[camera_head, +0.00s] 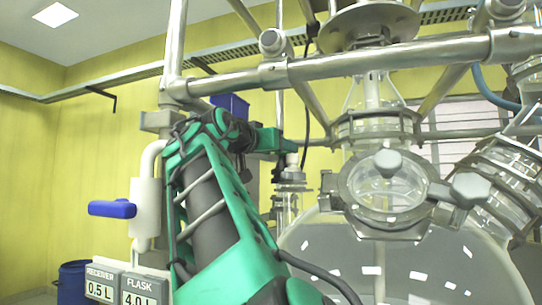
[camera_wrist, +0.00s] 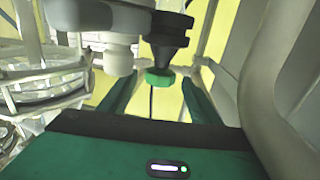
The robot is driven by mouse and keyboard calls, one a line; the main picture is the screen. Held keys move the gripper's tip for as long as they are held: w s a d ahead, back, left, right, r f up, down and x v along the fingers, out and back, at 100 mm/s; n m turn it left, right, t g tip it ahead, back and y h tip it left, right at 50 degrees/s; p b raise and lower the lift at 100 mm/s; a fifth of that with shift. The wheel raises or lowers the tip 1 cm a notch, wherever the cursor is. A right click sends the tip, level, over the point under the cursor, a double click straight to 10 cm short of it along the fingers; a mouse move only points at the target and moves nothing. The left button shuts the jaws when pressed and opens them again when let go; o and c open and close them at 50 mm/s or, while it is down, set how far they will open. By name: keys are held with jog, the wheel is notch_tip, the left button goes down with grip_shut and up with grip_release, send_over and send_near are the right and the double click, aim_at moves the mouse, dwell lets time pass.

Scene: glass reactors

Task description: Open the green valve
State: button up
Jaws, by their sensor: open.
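The green valve (camera_wrist: 159,77) shows in the wrist view as a small green knob under a black fitting (camera_wrist: 168,42), beside white pipework (camera_wrist: 110,30). My gripper (camera_wrist: 160,92) is open, with one green finger on each side of the knob and visible gaps between. Whether the knob lies fully between the fingertips in depth, I cannot tell. In the head view my gripper (camera_head: 285,145) reaches right from my green and black arm, beside a vertical pipe and above a small glass vessel (camera_head: 290,200). I cannot make out the green knob there.
A blue valve handle (camera_head: 112,209) sticks out left from a white pipe. A steel rail (camera_head: 340,66) crosses above my arm. A large glass reactor (camera_head: 400,262) stands at the right. Grey labels (camera_head: 145,290) sit at the lower left. The yellow wall side at left is free.

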jog(key=shift+x, duration=0.95)
jog(key=shift+w, duration=0.1)
jog(key=c, duration=1.1)
jog(key=shift+o, duration=0.2)
jog(key=shift+n+y, duration=0.3)
jog(key=shift+y, duration=0.1)
jog(key=shift+d+n+t+y, duration=0.2)
jog(key=shift+n+t+y, duration=0.8)
jog(key=shift+n+y, duration=0.85)
jog(key=shift+d+n+y, duration=0.2)
jog(key=shift+n+y, duration=0.45)
jog(key=shift+y, duration=1.3)
jog(key=shift+d+n+y, duration=0.35)
jog(key=shift+n+y, duration=0.15)
jog(key=shift+y, duration=0.4)
jog(key=shift+r+n+y, duration=0.1)
jog(key=shift+n+y, duration=0.2)
